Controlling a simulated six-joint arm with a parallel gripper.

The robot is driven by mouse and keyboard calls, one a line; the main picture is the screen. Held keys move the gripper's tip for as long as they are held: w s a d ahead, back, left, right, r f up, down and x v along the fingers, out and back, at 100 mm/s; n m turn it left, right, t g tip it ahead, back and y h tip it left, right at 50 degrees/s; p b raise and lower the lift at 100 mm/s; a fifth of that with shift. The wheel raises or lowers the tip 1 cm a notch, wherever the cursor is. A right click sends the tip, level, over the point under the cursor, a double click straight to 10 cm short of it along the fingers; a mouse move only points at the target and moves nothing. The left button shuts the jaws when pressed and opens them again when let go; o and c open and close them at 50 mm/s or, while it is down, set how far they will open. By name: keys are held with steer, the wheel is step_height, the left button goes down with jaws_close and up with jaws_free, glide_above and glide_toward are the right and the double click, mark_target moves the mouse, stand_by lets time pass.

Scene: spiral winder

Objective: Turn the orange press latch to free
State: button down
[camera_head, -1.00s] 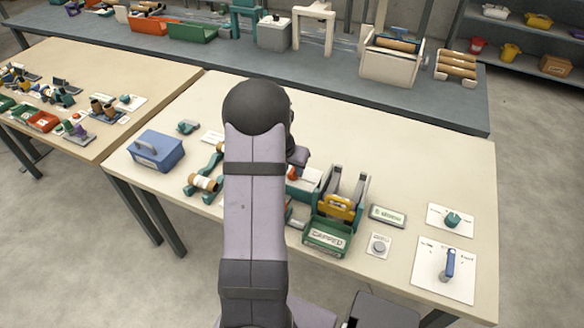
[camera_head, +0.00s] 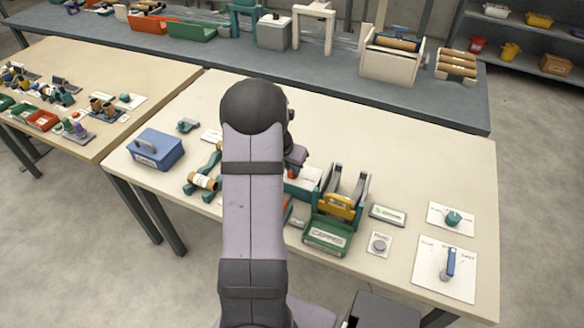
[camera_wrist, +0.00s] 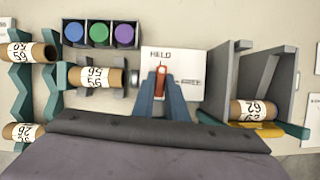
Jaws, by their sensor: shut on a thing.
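The orange press latch (camera_wrist: 161,84) is a narrow upright bar on a white plate (camera_wrist: 187,60) in the wrist view. Its upper end points towards the label HELD at the plate's top; a second label at the right appears to read FREE. My gripper (camera_wrist: 161,90) has its two blue fingers shut on the latch, one on each side. In the head view my gripper (camera_head: 296,156) is over the plate, and only a bit of the orange latch (camera_head: 292,174) shows. My arm hides the area to the left of it.
In the wrist view, a labelled roll (camera_wrist: 98,75) lies left of the plate, below blue, green and purple discs. At right stand grey upright plates (camera_wrist: 223,75) with another roll (camera_wrist: 252,109). In the head view, a green bin (camera_head: 326,236) stands in front.

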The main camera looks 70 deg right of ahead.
steer(key=m, duration=0.2)
steer(key=m+g, duration=0.1)
steer(key=m, duration=0.1)
steer(key=shift+w+g+b, duration=0.15)
steer(key=shift+g+b, duration=0.15)
steer(key=shift+b, duration=0.05)
steer(key=m, duration=0.2)
steer(key=m+g+y+p, duration=0.1)
steer(key=m, duration=0.1)
steer(key=shift+w+d+m+y, duration=0.15)
steer(key=shift+m+y, duration=0.15)
steer(key=m+g+y+p, duration=0.1)
steer(key=m, duration=0.3)
steer(key=shift+d, duration=0.1)
steer(key=shift+d+m+y, duration=0.1)
steer(key=shift+m+y, duration=0.9)
steer(key=shift+m, duration=1.2)
steer(key=c, duration=1.8)
jaws_free()
steer(key=shift+o, duration=0.2)
steer(key=shift+w+r, duration=0.1)
steer(key=b+v, duration=0.2)
steer(key=v, duration=0.5)
steer(key=shift+w, duration=0.15)
